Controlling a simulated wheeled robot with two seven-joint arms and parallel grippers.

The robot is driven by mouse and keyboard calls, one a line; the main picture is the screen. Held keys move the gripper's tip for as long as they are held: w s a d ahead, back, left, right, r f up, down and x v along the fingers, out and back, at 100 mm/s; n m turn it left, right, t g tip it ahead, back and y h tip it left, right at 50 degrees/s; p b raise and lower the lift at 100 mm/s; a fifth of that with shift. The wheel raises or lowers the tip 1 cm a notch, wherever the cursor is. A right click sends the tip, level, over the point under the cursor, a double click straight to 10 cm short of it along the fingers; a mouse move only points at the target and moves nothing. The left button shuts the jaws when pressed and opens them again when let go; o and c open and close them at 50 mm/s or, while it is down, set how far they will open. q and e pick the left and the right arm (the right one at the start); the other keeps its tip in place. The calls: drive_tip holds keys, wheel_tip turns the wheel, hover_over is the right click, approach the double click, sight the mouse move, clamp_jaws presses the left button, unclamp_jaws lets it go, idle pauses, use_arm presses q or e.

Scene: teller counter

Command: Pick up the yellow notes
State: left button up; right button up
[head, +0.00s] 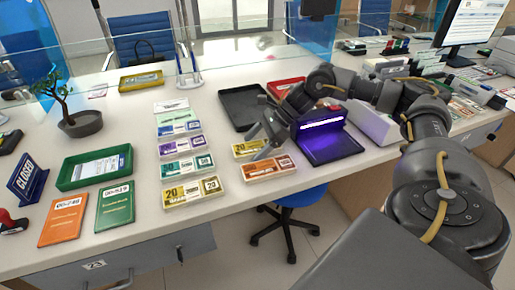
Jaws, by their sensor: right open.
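A yellow bundle of notes marked 20 (192,192) lies flat at the near end of a column of note bundles on the counter. A second yellow bundle marked 20 (243,149) lies farther right, partly hidden by my right gripper. My right gripper (258,143) is open and reaches in from the right, its fingers over or close to this second bundle. I cannot tell whether they touch it. My left gripper is not in view.
An orange bundle (268,168) lies just in front of the second yellow bundle. Teal (187,167), purple (183,145) and blue (179,128) bundles lie to the left. A black tray (228,98) is behind, and a purple-lit device (330,146) stands right of the gripper.

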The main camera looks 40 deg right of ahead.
drive_tip(key=c, duration=1.1)
